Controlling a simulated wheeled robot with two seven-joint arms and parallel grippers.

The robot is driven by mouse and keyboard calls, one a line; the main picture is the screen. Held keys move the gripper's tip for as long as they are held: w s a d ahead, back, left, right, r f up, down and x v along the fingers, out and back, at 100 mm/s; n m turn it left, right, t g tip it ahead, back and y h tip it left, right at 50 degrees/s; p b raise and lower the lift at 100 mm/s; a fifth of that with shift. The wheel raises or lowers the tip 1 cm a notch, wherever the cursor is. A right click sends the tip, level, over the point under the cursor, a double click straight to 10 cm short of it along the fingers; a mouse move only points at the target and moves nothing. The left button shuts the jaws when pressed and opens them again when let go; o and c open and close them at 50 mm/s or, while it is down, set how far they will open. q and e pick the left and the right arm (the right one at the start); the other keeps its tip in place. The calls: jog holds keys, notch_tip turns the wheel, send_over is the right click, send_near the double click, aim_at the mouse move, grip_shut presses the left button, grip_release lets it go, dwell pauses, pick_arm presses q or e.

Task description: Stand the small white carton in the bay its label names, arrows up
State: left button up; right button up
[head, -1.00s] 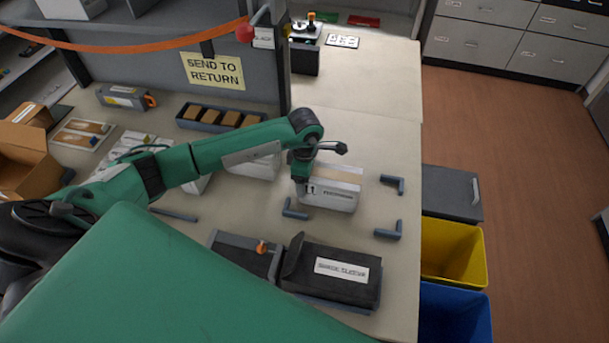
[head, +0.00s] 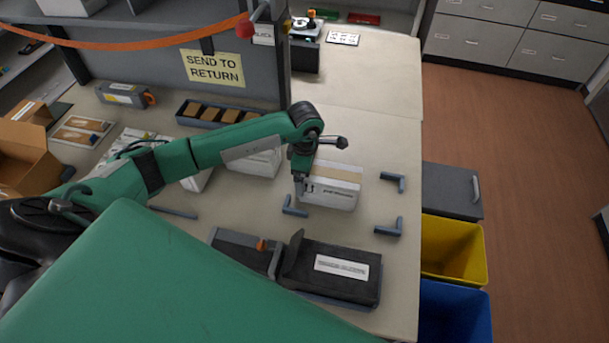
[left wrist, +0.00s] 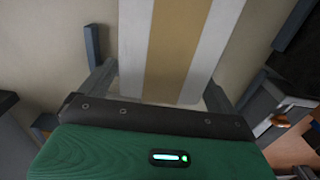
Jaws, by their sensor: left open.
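A small white carton (head: 340,200) with a tan band on top stands on the table, with dark print and an arrow mark on its near face. The arrows appear to point up. Blue-grey corner brackets (head: 388,228) lie on the table around and to the right of it. My left gripper (head: 302,172) is over the carton's left end, pointing down. In the left wrist view the open fingers (left wrist: 158,82) lie on either side of the carton's banded top (left wrist: 172,40); I cannot tell whether they touch it. My right gripper is not in view.
A dark lidded case (head: 325,285) with a white label lies in front. Other white cartons (head: 258,163) stand behind my arm. Yellow (head: 452,250) and blue bins stand off the right edge.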

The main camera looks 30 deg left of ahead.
pick_arm(q)
notch_tip(320, 180, up, 10)
jog(key=b, duration=0.3)
jog(key=shift+f, duration=0.2)
jog(key=shift+r, duration=0.55)
